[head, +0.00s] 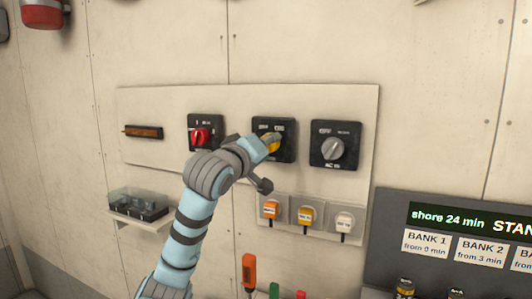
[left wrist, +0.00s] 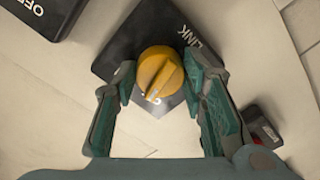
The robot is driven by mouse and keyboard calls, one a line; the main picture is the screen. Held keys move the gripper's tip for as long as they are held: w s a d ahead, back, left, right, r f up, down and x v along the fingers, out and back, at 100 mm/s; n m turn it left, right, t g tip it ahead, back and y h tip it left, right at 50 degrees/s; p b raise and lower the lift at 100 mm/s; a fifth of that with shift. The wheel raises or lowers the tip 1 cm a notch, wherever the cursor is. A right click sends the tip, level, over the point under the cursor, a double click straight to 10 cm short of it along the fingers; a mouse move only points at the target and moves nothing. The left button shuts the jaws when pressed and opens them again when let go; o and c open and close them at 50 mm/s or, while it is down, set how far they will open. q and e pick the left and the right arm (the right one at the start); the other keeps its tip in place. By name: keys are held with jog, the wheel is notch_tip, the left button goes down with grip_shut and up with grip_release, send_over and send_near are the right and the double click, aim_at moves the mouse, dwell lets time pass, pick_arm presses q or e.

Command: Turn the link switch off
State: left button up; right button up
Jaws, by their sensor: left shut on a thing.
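The link switch is a black square plate (left wrist: 125,45) marked LINK with a round yellow knob (left wrist: 160,72). In the head view the yellow knob (head: 273,141) shows on its black plate, partly covered by my gripper. My left gripper (head: 267,146) reaches it from the lower left. In the left wrist view my left gripper's green-padded fingers (left wrist: 160,78) are closed on the knob from both sides. The knob's pale pointer groove runs slanting between the fingers. The label beneath the knob is mostly hidden. My right gripper is in neither view.
A red-knob switch (head: 200,137) is left of the link switch, and a grey-knob switch (head: 333,149) is close on its right. Tagged plugs (head: 306,215) hang below. A clear box (head: 138,204) sits on a small shelf at left; a display (head: 455,218) is at right.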

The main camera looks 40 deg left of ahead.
pick_arm(q)
jog(key=shift+n+b, duration=0.7)
jog(key=shift+n, duration=0.8)
jog(key=o, duration=1.2)
jog(key=shift+c, duration=0.2)
jog(key=v, duration=1.2)
